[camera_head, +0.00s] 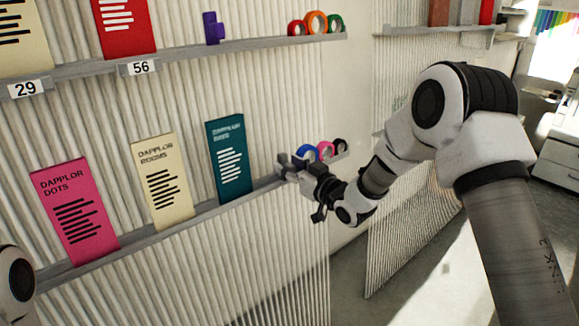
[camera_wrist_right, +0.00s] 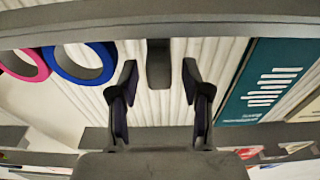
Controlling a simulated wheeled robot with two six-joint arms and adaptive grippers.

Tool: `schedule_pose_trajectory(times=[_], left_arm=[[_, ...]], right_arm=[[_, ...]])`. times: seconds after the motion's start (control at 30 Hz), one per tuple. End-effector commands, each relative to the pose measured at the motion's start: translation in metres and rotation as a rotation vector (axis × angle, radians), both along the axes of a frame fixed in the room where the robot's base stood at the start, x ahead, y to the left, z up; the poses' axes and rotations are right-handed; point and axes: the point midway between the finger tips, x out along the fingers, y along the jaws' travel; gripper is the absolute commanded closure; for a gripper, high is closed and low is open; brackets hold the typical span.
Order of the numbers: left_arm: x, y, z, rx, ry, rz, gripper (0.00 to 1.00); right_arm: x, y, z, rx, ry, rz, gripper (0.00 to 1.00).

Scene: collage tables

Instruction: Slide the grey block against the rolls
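The grey block (camera_wrist_right: 160,65) stands on the lower shelf, seen in the right wrist view between the fingers of my right gripper (camera_wrist_right: 160,80). A gap shows on each side of it, so the gripper is open and not touching it. In the wrist view, the blue roll (camera_wrist_right: 84,62) and pink roll (camera_wrist_right: 22,65) are to the left, apart from the block. In the head view, my right gripper (camera_head: 290,168) is at the lower shelf, just left of the blue roll (camera_head: 306,152), pink roll (camera_head: 325,149) and black roll (camera_head: 340,145); I cannot clearly separate the block from the fingers there. My left gripper is out of view.
The lower shelf (camera_head: 205,212) also holds a teal card (camera_head: 229,160), a cream card (camera_head: 163,182) and a pink card (camera_head: 74,212). The upper shelf (camera_head: 190,54) holds a purple object (camera_head: 213,28) and several rolls. Bare shelf lies between block and blue roll.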

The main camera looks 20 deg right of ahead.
Motion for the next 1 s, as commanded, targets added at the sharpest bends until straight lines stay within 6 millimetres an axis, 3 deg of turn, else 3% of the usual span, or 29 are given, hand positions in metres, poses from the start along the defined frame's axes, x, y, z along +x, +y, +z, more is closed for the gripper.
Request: schedule_pose_trajectory(times=[0.23,0.63,0.77,0.97,1.0], left_arm=[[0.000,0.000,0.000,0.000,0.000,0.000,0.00],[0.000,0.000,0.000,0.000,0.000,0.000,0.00],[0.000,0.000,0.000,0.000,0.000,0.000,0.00],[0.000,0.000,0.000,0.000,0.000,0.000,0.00],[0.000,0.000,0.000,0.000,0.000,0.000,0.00]], right_arm=[[-0.014,-0.006,-0.001,0.002,0.004,-0.001,0.52],[-0.101,-0.038,0.000,0.006,0.002,-0.003,0.52],[-0.112,-0.041,0.000,0.002,0.001,-0.001,0.52],[-0.113,-0.041,0.000,0.000,0.000,0.000,0.52],[-0.113,-0.041,0.000,0.000,0.000,0.000,0.56]])
